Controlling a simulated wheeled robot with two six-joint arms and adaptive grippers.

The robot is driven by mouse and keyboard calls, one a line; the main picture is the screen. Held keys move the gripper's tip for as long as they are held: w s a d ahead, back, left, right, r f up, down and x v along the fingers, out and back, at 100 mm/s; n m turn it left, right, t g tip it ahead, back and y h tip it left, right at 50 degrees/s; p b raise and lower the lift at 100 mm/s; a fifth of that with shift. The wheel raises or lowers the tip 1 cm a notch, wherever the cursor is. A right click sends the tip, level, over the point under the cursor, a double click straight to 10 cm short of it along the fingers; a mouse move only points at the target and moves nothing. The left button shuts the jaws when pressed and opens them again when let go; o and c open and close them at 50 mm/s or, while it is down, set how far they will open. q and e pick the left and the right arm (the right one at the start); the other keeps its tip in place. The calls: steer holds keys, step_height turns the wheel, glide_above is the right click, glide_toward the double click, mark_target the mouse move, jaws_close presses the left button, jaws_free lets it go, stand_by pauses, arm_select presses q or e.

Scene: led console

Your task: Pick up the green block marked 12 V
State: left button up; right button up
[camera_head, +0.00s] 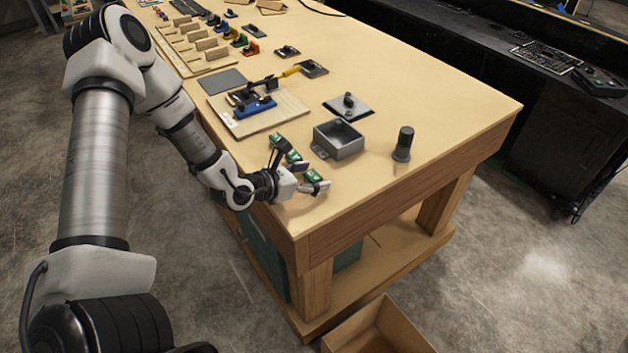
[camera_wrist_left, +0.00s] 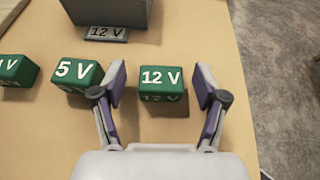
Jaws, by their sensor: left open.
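The green block marked 12 V (camera_wrist_left: 162,79) sits on the wooden table, its white lettering clear in the left wrist view; it shows small in the head view (camera_head: 313,177). My left gripper (camera_head: 301,169) is open at the table's near edge. In the left wrist view its two fingers (camera_wrist_left: 161,73) stand to either side of the 12 V block, with a gap on each side. I cannot tell how far above the table they are. My right gripper is not in view.
A green 5 V block (camera_wrist_left: 76,71) stands just left of the left finger, with another green block (camera_wrist_left: 16,70) beyond. A grey open box (camera_head: 338,139) with a 12 V plate (camera_wrist_left: 107,33) lies ahead. A dark knobbed cylinder (camera_head: 403,145) stands to the right.

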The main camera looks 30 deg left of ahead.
arm_select(q)
steer(key=shift+w+d, duration=0.2)
steer(key=shift+a, duration=0.1)
steer(key=c, duration=1.2)
